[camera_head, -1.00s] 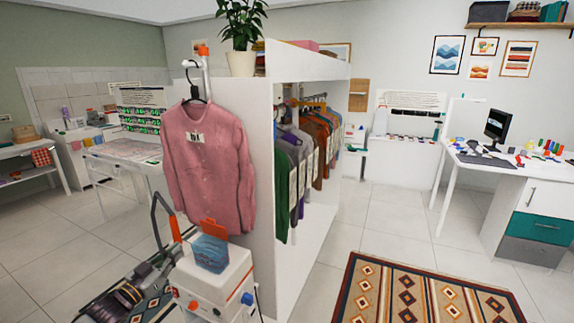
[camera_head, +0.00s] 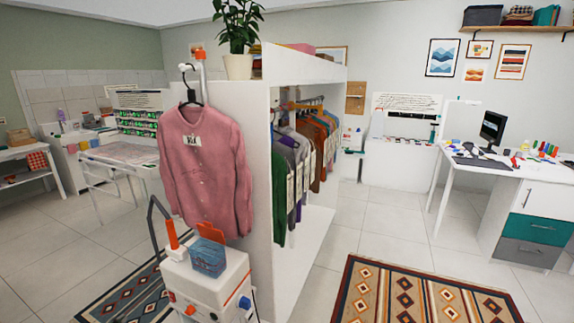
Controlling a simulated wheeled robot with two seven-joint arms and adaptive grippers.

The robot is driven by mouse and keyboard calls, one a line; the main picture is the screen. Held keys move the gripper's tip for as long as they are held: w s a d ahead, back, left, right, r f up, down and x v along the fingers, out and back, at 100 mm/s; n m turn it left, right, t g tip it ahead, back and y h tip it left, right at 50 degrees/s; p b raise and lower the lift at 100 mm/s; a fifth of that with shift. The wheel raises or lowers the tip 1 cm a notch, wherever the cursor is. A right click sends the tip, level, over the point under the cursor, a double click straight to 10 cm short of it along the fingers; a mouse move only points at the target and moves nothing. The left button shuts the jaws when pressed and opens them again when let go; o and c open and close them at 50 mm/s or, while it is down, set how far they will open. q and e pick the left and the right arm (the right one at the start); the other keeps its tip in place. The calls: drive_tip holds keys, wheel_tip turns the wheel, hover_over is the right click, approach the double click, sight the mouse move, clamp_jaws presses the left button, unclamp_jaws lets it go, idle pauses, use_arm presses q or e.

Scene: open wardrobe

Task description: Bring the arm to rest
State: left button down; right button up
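Neither of my grippers shows in the head view, and no arm is clearly visible. A pink long-sleeved shirt (camera_head: 205,175) hangs on a dark hanger from the hook of a white post with an orange top (camera_head: 198,55). It hangs still beside the end panel of the white wardrobe (camera_head: 262,150), with nothing gripping it.
Below the shirt stands a white appliance (camera_head: 205,280) with a blue container (camera_head: 208,258) on top. Several garments (camera_head: 300,150) hang inside the open wardrobe. A patterned rug (camera_head: 420,295) lies at the right. A desk with a monitor (camera_head: 493,128) stands beyond.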

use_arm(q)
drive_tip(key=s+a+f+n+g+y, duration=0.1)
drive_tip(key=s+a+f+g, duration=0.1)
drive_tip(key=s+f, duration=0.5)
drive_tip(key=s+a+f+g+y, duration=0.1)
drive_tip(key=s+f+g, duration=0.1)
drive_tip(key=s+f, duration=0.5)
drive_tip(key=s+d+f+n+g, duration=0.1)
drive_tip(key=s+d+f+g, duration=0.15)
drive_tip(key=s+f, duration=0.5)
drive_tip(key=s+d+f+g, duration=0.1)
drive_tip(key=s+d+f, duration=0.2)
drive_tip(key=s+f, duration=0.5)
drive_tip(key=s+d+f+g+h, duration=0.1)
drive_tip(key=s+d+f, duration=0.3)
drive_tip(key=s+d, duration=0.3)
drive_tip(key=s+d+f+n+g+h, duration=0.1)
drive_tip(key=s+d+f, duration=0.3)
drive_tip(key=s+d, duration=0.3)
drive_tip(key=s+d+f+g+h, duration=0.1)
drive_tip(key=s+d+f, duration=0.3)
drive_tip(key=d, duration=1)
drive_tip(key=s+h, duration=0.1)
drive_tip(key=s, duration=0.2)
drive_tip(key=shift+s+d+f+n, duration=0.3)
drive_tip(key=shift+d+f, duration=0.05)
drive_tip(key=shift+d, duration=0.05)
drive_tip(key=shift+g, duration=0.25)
